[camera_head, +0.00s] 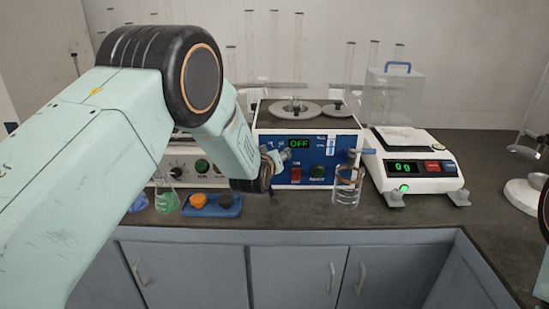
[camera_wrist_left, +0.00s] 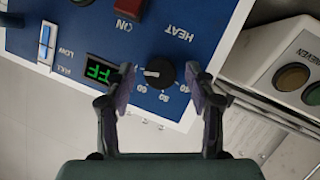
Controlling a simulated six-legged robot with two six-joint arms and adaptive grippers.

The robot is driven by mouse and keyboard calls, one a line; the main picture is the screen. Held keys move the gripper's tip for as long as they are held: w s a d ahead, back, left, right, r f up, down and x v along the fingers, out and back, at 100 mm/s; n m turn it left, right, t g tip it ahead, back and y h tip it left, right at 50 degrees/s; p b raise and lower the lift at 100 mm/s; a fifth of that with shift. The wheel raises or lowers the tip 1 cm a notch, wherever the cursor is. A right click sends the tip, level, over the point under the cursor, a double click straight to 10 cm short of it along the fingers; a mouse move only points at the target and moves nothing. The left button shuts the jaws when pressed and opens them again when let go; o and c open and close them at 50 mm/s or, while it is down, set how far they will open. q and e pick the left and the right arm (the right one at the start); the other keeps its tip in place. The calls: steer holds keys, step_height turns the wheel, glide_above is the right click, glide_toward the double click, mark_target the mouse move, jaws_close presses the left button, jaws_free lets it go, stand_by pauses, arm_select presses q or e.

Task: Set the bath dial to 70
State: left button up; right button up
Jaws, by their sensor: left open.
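The bath (camera_head: 309,142) is a blue-fronted box with a green display reading OFF, a red switch and a steel top with round lids. Its black dial (camera_wrist_left: 160,73) shows in the left wrist view below the upside-down word HEAT. The dial's white pointer mark points to the picture's left; the small numbers around it are hard to read. My left gripper (camera_wrist_left: 164,84) is open, with one finger on each side of the dial; I cannot tell whether they touch it. In the head view my left gripper (camera_head: 277,160) is at the bath's front left and hides the dial.
A glass beaker (camera_head: 346,188) stands before the bath's right side. A white balance (camera_head: 415,165) is to the right. A blue tray (camera_head: 212,207) and small flasks (camera_head: 166,197) stand to the left. The front counter is mostly clear.

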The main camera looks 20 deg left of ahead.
arm_select(q)
steer(key=v, duration=1.2)
stand_by(0.5)
steer(key=s+a+f+m+g, duration=0.1)
steer(key=s+f+m+g, duration=0.55)
steer(key=s+f, duration=1.45)
steer(key=s+f+g, duration=0.4)
steer(key=s, duration=0.8)
steer(key=s+f+n+g, duration=0.1)
steer(key=s+f+g, duration=0.3)
steer(key=s, duration=0.8)
steer(key=shift+a+f+h, duration=0.25)
steer(key=shift+f+h, duration=0.15)
steer(key=shift+f, duration=0.05)
